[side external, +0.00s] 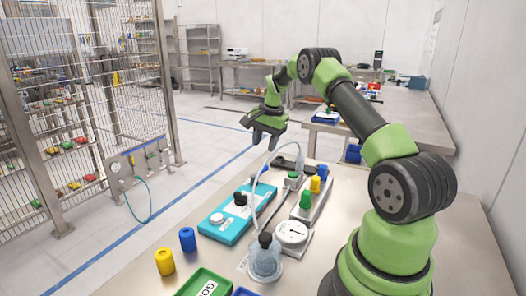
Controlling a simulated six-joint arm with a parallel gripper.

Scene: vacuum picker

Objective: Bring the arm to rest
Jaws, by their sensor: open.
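My gripper (262,131) hangs in the air at the end of my green and dark grey arm, above the far edge of the work table (352,210). It points down and to the left. It is open, and nothing shows between its fingers. It is apart from everything on the table.
Below my gripper stand a teal device (236,213), a clear bottle (265,262) with a hose, a round gauge (292,233) and a rack with green (305,199), blue and yellow pieces. Blue (187,240) and yellow (164,262) cylinders and a green tray (206,284) are front left. A mesh fence (105,90) stands left.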

